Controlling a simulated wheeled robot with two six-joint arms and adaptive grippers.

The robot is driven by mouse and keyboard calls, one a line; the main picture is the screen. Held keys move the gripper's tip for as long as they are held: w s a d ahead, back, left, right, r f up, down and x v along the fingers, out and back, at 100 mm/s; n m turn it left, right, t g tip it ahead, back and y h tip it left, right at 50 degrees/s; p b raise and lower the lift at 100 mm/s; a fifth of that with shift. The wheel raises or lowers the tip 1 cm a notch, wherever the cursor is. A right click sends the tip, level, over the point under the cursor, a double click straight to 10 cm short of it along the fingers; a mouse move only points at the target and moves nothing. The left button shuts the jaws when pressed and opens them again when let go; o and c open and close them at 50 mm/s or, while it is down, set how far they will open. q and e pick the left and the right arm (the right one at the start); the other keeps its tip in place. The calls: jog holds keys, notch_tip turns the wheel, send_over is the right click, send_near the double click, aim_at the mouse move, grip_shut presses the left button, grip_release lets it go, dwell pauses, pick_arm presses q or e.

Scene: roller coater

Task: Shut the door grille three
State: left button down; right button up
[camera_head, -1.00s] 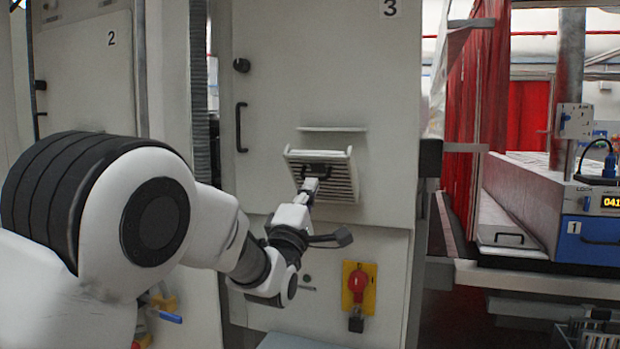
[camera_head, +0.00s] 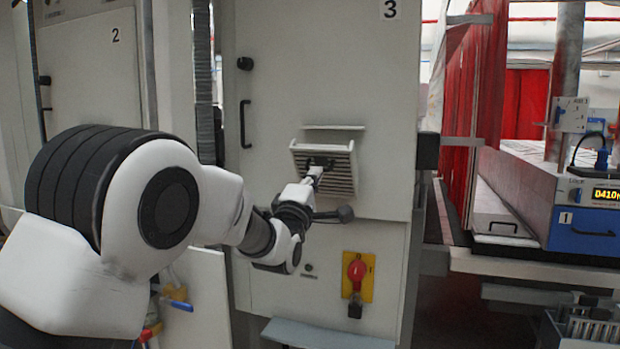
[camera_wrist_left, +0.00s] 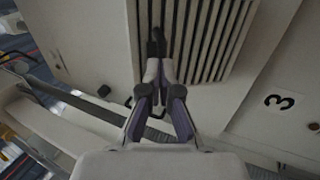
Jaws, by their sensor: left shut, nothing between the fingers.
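The door grille three (camera_head: 340,173) is a white slatted vent panel on the cabinet door marked 3. It is tilted out from the door at its top, below a thin ledge. A dark handle sits at its upper part. My left gripper (camera_head: 313,173) is shut and empty, with its fingertips at the grille's front by the handle; I cannot tell whether they touch. In the left wrist view the gripper (camera_wrist_left: 158,72) is at the slats of the grille (camera_wrist_left: 203,35), with the dark handle just beyond the tips. My right gripper is not in view.
The cabinet door (camera_head: 385,105) has a black bar handle (camera_head: 244,124) at its left. A red switch on a yellow plate (camera_head: 357,274) sits below the grille. A blue-fronted unit (camera_head: 582,229) and red curtains (camera_head: 490,75) stand at the right.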

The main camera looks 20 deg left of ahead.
aim_at(321, 151)
pick_arm(q)
jog(key=shift+w+r+g+p, duration=0.25)
jog(key=shift+r+g+p, duration=0.3)
jog(key=shift+r, duration=0.3)
jog(key=shift+w+r+p, duration=0.3)
jog(key=shift+w+r, duration=0.05)
jog(key=shift+x, duration=0.95)
jog(key=shift+w+r, duration=0.6)
jog(key=shift+r, duration=0.15)
jog(key=shift+r+x, duration=0.25)
jog(key=shift+x, duration=1.15)
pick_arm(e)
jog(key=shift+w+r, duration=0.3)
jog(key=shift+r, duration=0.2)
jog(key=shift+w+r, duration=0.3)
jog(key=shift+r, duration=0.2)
